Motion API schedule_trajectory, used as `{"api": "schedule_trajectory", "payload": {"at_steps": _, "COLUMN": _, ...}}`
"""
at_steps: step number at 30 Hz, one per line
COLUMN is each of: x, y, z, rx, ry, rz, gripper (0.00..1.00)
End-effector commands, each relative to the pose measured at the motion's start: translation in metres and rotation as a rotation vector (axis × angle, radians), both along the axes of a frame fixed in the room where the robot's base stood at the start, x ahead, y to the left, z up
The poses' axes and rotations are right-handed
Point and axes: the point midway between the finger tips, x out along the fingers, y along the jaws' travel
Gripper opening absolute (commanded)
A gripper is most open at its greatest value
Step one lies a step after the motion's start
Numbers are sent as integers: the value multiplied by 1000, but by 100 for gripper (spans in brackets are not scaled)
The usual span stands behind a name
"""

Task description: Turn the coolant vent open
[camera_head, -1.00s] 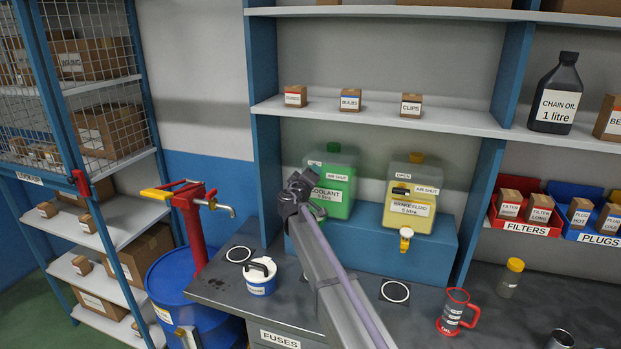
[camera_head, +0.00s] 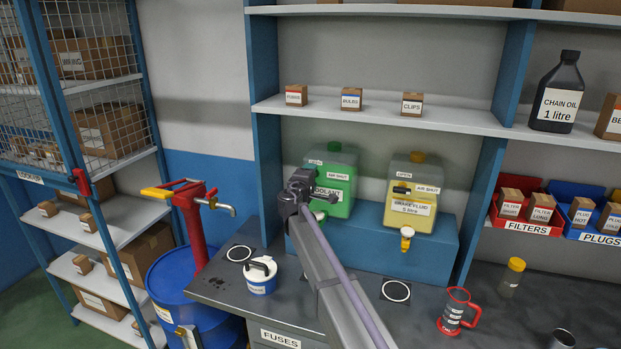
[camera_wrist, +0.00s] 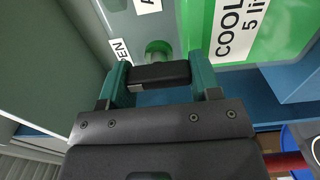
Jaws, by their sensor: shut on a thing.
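The green coolant tank (camera_head: 343,160) stands on a blue ledge, left of the yellow brake fluid tank. Its OPEN label is above the vent and its AIR SHUT label (camera_head: 338,177) is to the right. My gripper (camera_head: 308,190) is at the tank's front left and hides the vent in the head view. In the wrist view my gripper (camera_wrist: 160,80) has its green fingers shut on the black vent lever (camera_wrist: 160,74). The lever lies crosswise to the COOLANT lettering, with the OPEN label (camera_wrist: 121,51) near its left end. The green vent stem (camera_wrist: 158,50) shows behind it.
The yellow brake fluid tank (camera_head: 411,195) has its black lever (camera_head: 401,190) lying sideways towards AIR SHUT. A white-lidded tub (camera_head: 261,276) and a red-handled jug (camera_head: 453,312) stand on the bench. A shelf (camera_head: 390,117) runs above the tanks.

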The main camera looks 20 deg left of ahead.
Motion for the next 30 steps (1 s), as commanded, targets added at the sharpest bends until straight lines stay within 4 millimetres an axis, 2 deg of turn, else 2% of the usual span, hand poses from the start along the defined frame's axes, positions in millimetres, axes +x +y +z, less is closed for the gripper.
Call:
{"api": "schedule_trajectory", "payload": {"at_steps": 12, "x": -1, "y": -1, "z": 0, "rx": -7, "ry": 0, "rz": -1, "gripper": 34}}
{"api": "schedule_trajectory", "payload": {"at_steps": 13, "x": -1, "y": -1, "z": 0, "rx": -7, "ry": 0, "rz": -1, "gripper": 60}}
{"api": "schedule_trajectory", "payload": {"at_steps": 20, "x": 0, "y": 0, "z": 0, "rx": -6, "ry": 0, "rz": -1, "gripper": 82}}
{"api": "schedule_trajectory", "payload": {"at_steps": 27, "x": -1, "y": 0, "z": 0, "rx": -6, "ry": 0, "rz": 0, "gripper": 83}}
{"api": "schedule_trajectory", "payload": {"at_steps": 30, "x": -7, "y": -1, "z": 0, "rx": -6, "ry": 0, "rz": 1, "gripper": 83}}
